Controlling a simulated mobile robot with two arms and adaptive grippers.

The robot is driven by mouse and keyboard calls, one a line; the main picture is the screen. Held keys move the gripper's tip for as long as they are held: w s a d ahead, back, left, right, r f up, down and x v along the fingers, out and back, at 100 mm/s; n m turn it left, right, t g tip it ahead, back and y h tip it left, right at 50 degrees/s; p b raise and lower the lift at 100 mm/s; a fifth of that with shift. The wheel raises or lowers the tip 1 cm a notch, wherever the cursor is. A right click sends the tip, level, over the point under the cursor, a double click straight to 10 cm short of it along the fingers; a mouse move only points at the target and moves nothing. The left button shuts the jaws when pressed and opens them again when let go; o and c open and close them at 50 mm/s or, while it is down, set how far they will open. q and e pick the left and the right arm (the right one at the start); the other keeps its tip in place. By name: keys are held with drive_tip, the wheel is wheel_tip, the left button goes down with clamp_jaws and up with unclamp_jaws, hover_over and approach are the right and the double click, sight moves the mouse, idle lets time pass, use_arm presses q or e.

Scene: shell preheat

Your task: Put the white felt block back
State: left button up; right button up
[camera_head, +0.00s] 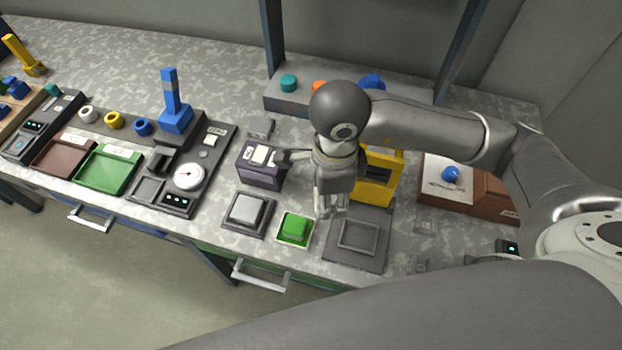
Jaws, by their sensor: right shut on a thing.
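My right gripper (330,205) points down over the bench, between the purple box and the yellow box. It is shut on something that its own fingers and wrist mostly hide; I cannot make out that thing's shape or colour. A grey plate with a square outline (358,261) lies to the right and looks empty. My left gripper is out of view.
The purple box (260,177) and yellow box (373,192) stand close on either side of the gripper. A dial panel with a blue lever (172,112) is at left. A brown box with a blue knob (450,174) is at right. Bare bench shows behind the left panel.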

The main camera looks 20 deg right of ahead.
drive_tip(key=w+f+p, duration=0.2)
drive_tip(key=w+f, duration=0.1)
drive_tip(key=w, duration=0.4)
hover_over(311, 187)
drive_tip(key=f, duration=0.4)
drive_tip(key=shift+s+f+p, duration=0.25)
drive_tip(key=shift+s+p, duration=0.05)
drive_tip(key=shift+s, duration=0.1)
drive_tip(key=shift+w+f, duration=0.3)
drive_tip(key=shift+f, duration=0.1)
drive_tip(key=shift+w+f+p, duration=0.15)
drive_tip(key=shift+f+p, duration=0.15)
wheel_tip(311, 187, down, 2)
drive_tip(key=shift+f+p, duration=0.1)
drive_tip(key=shift+p, duration=0.45)
drive_tip(key=shift+f, duration=0.25)
